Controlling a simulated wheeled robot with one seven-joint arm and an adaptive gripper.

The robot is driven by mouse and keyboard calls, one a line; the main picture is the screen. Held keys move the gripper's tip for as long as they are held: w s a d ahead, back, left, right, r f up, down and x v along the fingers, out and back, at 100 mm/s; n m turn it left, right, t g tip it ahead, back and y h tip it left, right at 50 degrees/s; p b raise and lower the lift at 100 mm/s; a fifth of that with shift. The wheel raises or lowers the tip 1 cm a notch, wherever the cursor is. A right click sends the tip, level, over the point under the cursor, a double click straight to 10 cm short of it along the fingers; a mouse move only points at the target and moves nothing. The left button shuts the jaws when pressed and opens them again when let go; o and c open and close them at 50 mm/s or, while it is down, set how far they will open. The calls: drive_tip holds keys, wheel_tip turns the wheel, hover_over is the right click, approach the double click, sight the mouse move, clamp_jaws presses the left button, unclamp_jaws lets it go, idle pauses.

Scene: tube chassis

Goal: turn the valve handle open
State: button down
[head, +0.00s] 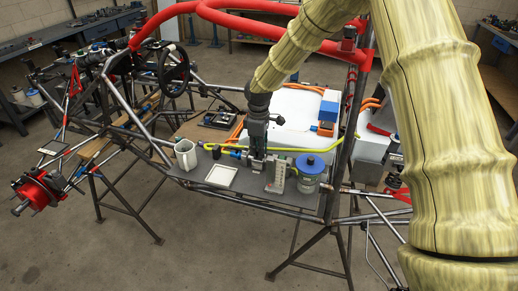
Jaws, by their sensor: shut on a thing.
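My gripper (257,160) points down at the middle of the grey shelf (202,184) on the tube chassis. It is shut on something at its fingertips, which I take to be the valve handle. The gripper hides most of the handle, and I cannot tell how far it is turned. Small dark and blue fittings (217,151) sit just left of the gripper, near a yellow hose (305,148).
A light mug (185,154) and a pale square tray (221,176) stand left of the gripper. A small upright pale block (277,174) and a blue-lidded jar (311,172) stand close on its right. A dark frame post (341,140) rises farther right.

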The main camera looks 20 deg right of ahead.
drive_tip(key=c, duration=1.4)
unclamp_jaws()
drive_tip(key=shift+c, duration=0.2)
drive_tip(key=shift+r, duration=0.1)
wheel_tip(320, 180, up, 12)
